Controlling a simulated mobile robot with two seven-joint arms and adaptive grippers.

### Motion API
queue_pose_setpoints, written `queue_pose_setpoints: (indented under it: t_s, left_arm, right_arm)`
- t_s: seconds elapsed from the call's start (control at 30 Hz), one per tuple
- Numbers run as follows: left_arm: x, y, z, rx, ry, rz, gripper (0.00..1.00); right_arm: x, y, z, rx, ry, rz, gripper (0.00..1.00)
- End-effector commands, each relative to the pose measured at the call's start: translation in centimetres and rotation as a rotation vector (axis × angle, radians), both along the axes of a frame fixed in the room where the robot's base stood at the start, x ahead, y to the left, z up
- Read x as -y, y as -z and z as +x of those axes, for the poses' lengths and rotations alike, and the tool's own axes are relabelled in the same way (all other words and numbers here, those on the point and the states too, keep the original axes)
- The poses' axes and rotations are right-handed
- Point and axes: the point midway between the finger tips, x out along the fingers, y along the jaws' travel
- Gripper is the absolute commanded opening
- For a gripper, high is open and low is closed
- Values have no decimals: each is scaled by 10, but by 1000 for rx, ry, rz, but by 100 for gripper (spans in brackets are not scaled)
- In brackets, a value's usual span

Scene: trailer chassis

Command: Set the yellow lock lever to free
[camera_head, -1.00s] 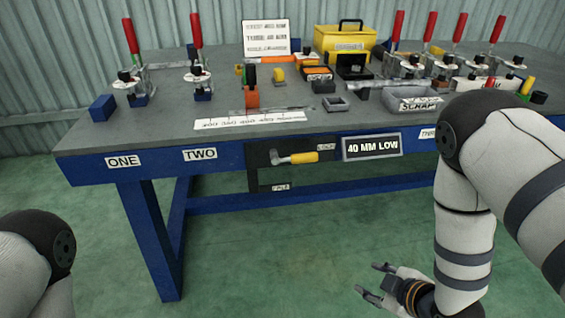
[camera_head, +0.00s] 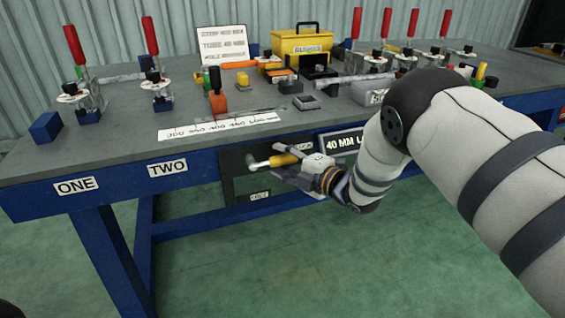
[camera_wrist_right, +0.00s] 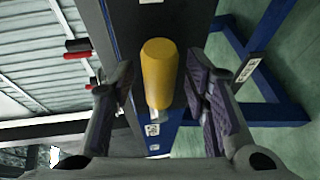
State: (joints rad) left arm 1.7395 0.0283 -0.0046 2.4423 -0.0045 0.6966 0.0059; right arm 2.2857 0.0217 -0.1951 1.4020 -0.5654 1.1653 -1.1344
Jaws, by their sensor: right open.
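The yellow lock lever (camera_head: 284,160) is on the dark panel at the table's front edge. Its metal pivot end is at the left and its yellow grip lies roughly level, pointing right. My right gripper (camera_head: 280,160) is open, with one finger above the grip and one below it. In the right wrist view the yellow grip (camera_wrist_right: 158,75) stands between the two open fingers (camera_wrist_right: 160,100), with a gap on each side. A small label, seemingly FREE (camera_head: 259,196), is below the lever. My left gripper is out of view.
A 40 MM sign (camera_head: 341,141), partly covered by my right arm, is right of the lever. The floor in front is clear.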

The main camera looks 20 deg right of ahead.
Motion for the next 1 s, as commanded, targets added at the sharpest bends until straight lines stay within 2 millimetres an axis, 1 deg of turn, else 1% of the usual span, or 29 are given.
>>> queue_pose_setpoints:
  t_s: [0.23, 0.27, 0.3, 0.37, 0.4, 0.43, 0.47, 0.77, 1.0]
  left_arm:
    - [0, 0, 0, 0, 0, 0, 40]
    - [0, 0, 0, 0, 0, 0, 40]
    - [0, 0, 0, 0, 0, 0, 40]
    - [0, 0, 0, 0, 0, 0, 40]
    - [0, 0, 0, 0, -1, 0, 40]
    - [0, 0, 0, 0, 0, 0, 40]
    - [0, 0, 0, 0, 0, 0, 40]
    - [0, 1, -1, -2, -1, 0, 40]
    - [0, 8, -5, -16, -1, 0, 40]
  right_arm:
    - [-1, 0, 2, 0, 1, 1, 42]
    - [-1, 0, 2, 0, 1, 1, 40]
    - [-1, 0, 2, 0, 1, 1, 31]
    - [-1, 0, 2, 0, 1, 1, 17]
    - [-1, 0, 2, 0, 1, 1, 8]
    - [-1, 0, 2, 0, 1, 1, 1]
    - [-1, 0, 2, 0, 1, 1, 0]
    - [0, 1, 2, 0, 1, 15, 0]
    - [-1, 11, 2, -5, 2, 120, 0]
